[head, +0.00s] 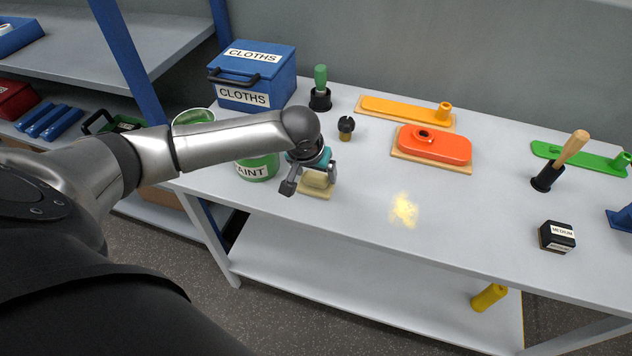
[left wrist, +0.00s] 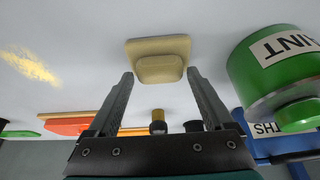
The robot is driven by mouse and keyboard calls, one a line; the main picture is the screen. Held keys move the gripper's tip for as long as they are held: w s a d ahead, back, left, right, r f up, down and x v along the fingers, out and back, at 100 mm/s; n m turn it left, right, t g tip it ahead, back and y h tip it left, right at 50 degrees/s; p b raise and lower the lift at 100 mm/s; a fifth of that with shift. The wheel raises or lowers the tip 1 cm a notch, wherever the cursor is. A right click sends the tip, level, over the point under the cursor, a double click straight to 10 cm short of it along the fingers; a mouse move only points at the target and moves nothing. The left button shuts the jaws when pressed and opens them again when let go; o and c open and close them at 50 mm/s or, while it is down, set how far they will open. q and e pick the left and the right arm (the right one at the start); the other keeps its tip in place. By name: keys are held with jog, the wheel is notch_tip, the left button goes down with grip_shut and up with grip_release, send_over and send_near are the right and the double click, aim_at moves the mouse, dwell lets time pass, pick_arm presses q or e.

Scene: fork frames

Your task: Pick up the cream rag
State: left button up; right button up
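The cream rag (head: 317,181) lies on the light grey bench top near its front left edge, partly hidden behind my left gripper in the head view. In the left wrist view the rag (left wrist: 158,47) is a flat square with a smaller, thicker folded part on it. My left gripper (head: 311,183) is just above the rag, fingers pointing down. In the left wrist view its fingers (left wrist: 160,76) are spread wide with nothing between their tips, and the rag shows just beyond them. My right gripper is in neither view.
A green paint can (head: 258,166) stands close left of the rag. The blue CLOTHS box (head: 268,65) is behind it. A small dark-topped knob (head: 346,126), an orange float (head: 434,145) and a yellow float (head: 400,108) lie behind right. A yellow patch (head: 404,210) marks the bench to the right.

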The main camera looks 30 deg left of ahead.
aim_at(315, 176)
pick_arm(q)
jog(key=c, duration=1)
jog(key=shift+r, duration=0.1)
notch_tip(315, 176, up, 20)
jog(key=p, duration=0.4)
jog(key=o, duration=0.8)
jog(key=c, duration=1.1)
